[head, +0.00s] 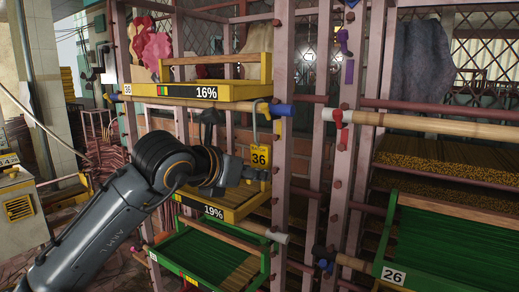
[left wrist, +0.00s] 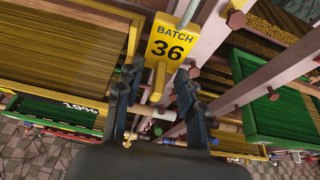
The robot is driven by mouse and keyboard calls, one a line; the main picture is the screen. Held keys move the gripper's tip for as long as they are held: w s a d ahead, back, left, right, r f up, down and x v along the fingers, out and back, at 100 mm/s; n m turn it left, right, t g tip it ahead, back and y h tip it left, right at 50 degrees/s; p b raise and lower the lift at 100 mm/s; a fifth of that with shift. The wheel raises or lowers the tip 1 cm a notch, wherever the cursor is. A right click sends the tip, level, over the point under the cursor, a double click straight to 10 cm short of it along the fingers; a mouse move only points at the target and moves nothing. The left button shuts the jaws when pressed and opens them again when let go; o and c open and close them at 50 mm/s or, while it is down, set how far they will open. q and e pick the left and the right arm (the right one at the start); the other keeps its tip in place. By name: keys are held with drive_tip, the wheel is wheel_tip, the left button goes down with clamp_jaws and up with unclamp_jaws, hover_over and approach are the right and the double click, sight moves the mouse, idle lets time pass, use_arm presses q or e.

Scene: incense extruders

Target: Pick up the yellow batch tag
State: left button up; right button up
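The yellow batch tag (head: 260,157), marked 36, hangs upright from a thin strip below the blue-ended pole, beside a pink rack post. In the left wrist view the tag (left wrist: 171,40) reads "BATCH 36" and has a narrow yellow stem (left wrist: 158,82) below its plate. My left gripper (head: 240,172) comes in from the left, close to the tag's lower part. In the left wrist view its two dark fingers (left wrist: 154,98) are apart, with the stem between them and gaps showing. I cannot tell whether either finger touches it. My right gripper is not in view.
A green tray (head: 205,250) is lower. The pink post (head: 282,130) stands just right of the tag. A green tray marked 26 (head: 440,245) is at right.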

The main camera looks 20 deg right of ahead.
use_arm(q)
drive_tip(key=shift+a, duration=0.1)
drive_tip(key=shift+c, duration=0.2)
clamp_jaws()
